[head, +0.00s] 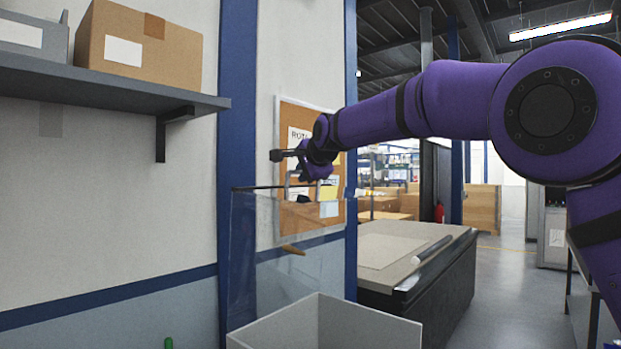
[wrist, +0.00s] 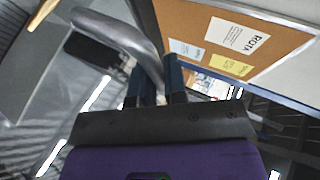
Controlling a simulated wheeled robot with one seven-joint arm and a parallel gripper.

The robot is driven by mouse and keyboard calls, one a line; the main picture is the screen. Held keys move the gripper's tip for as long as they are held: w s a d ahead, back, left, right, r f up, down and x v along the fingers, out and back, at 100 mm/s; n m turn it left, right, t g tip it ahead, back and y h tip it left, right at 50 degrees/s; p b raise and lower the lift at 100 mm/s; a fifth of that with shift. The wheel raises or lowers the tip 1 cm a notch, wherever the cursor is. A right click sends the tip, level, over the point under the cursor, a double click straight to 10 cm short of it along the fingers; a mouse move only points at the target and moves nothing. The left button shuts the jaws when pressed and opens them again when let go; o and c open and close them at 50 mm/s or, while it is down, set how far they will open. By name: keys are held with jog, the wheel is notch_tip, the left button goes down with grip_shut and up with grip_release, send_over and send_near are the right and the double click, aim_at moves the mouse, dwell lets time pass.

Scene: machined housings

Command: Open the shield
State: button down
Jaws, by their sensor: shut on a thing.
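The shield (head: 252,240) is a clear panel with a dark top edge. It stands upright above an open grey box-like housing (head: 372,318) in the head view. My gripper (head: 298,178) is at the shield's top edge, at the end of my purple arm. In the wrist view my gripper (wrist: 154,84) has its two dark fingers closed around a curved grey handle (wrist: 120,32). The handle's far end and its joint to the shield are hard to make out.
A cork board (head: 285,122) with papers hangs on the wall behind my gripper. A grey shelf (head: 100,90) with a cardboard box (head: 138,48) is at upper left. A workbench (head: 405,245) stands behind the housing. Open floor (head: 500,290) lies to the right.

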jog(key=shift+w+a+r, duration=0.25)
jog(key=shift+w+a, duration=0.4)
jog(key=shift+a, duration=0.15)
jog(key=c, duration=1.2)
grip_release()
jog(key=v, duration=1)
jog(key=shift+s+d+r, duration=0.1)
jog(key=shift+s+r, duration=0.1)
jog(key=shift+s, duration=0.15)
